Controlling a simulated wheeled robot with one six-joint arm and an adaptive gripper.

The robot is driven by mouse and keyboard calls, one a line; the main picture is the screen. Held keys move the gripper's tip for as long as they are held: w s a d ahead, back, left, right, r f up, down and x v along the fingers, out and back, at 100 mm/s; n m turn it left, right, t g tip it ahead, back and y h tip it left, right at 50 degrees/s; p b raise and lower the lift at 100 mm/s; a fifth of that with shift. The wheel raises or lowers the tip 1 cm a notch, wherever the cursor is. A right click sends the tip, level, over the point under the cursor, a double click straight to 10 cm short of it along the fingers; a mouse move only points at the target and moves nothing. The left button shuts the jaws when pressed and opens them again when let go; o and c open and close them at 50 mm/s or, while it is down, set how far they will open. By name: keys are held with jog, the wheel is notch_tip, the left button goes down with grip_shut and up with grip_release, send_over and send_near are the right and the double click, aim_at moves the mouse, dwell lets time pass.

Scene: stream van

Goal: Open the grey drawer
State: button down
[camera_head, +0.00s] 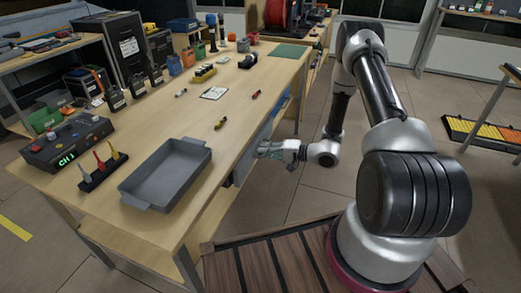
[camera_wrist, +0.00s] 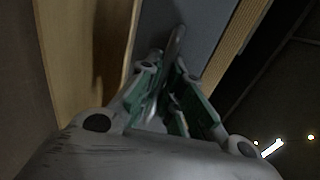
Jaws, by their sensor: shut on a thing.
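The grey drawer (camera_head: 246,158) is under the workbench top on its right side, and only part of its front shows in the head view. In the wrist view its grey front panel (camera_wrist: 205,22) lies straight ahead, framed by wood. My gripper (camera_head: 270,150) is at the drawer front, below the bench edge. In the wrist view my gripper (camera_wrist: 167,85) is shut on the drawer's grey handle (camera_wrist: 176,42), a narrow bar between its green-padded fingers. The drawer's inside is hidden from both views, and I cannot tell how far it stands out.
The workbench (camera_head: 228,95) carries a grey tray (camera_head: 168,175), a control box (camera_head: 68,140), a clipboard (camera_head: 213,92) and small tools. A blue drawer (camera_head: 281,103) is farther along the same side. Free floor (camera_head: 300,190) lies right of the bench.

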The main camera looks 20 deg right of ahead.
jog(key=f+v, duration=0.2)
jog(key=v, duration=0.9)
jog(key=d+f+v, duration=0.1)
jog(key=f+v, duration=0.1)
jog(key=v, duration=0.9)
jog(key=shift+s+d+f, duration=0.25)
jog(key=shift+s+f, duration=0.05)
jog(key=shift+s, duration=0.2)
jog(key=c, duration=1.6)
grip_release()
jog(key=shift+o, duration=0.2)
jog(key=v, duration=1.2)
